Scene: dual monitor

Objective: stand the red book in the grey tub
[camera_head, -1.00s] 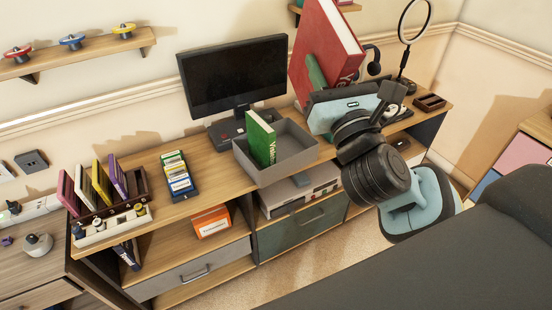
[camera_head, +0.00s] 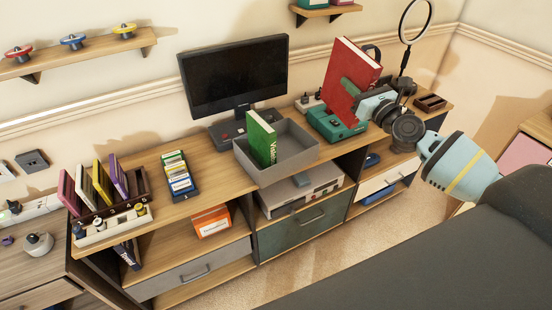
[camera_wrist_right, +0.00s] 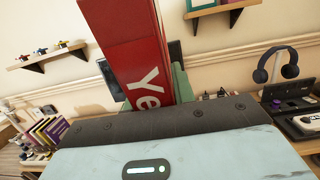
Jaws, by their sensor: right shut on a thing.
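The red book (camera_head: 346,72) is held nearly upright, slightly tilted, in my right gripper (camera_head: 358,88), above the desk and to the right of the grey tub. The right gripper is shut on the book's lower part; in the right wrist view the book's red spine (camera_wrist_right: 134,60) with white letters rises from behind the gripper body (camera_wrist_right: 165,150). The grey tub (camera_head: 290,166) stands open on the desk in front of the monitor. A green book (camera_head: 261,138) stands in it at the left side, leaving room to its right. My left gripper is not in view.
A teal device (camera_head: 335,125) sits on the desk below the red book, just right of the tub. The black monitor (camera_head: 235,75) stands behind the tub. A blue rack of cards (camera_head: 179,177) is to its left. A ring lamp (camera_head: 414,20) stands at the right.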

